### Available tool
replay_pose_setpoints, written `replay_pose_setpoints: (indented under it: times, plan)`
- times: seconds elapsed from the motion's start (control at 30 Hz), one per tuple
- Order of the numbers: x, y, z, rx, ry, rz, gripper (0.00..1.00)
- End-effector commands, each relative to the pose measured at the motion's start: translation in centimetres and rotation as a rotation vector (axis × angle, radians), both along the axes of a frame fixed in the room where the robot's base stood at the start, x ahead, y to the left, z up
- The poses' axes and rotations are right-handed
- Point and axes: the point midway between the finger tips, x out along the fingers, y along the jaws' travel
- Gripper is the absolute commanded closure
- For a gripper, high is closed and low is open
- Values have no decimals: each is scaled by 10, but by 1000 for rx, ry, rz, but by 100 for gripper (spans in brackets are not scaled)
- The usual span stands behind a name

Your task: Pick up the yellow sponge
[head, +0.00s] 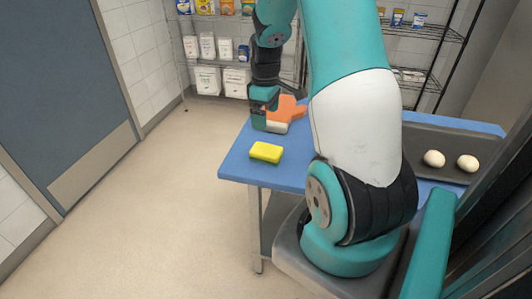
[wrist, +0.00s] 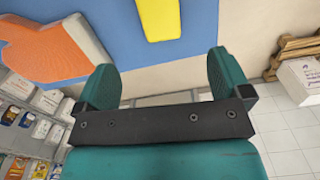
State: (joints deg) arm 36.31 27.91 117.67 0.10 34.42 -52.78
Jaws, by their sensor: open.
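The yellow sponge (head: 266,152) lies on the blue table top (head: 230,164), near its front left corner. It also shows in the wrist view (wrist: 160,18) at the top edge, where its upper part is cut off. My gripper (wrist: 158,85) is open, with its two teal fingers apart and nothing between them. In the head view my gripper (head: 262,118) is behind the sponge, over the table's far left edge, and apart from it.
An orange object (head: 287,110) lies on the table beside my gripper. A dark tray (head: 425,137) with two pale round pieces (head: 434,158) is on the right. Wire shelves (head: 235,85) with bags stand behind. The floor left of the table is clear.

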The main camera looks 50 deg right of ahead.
Motion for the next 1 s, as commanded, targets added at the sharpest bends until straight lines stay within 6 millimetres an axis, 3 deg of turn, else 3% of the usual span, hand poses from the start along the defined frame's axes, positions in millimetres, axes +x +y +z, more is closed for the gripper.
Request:
replay_pose_setpoints:
  times: [0.3,1.0]
  plan:
    - [0,3,-68,4,3,2,4]
    - [-1,-1,-138,1,-1,2,4]
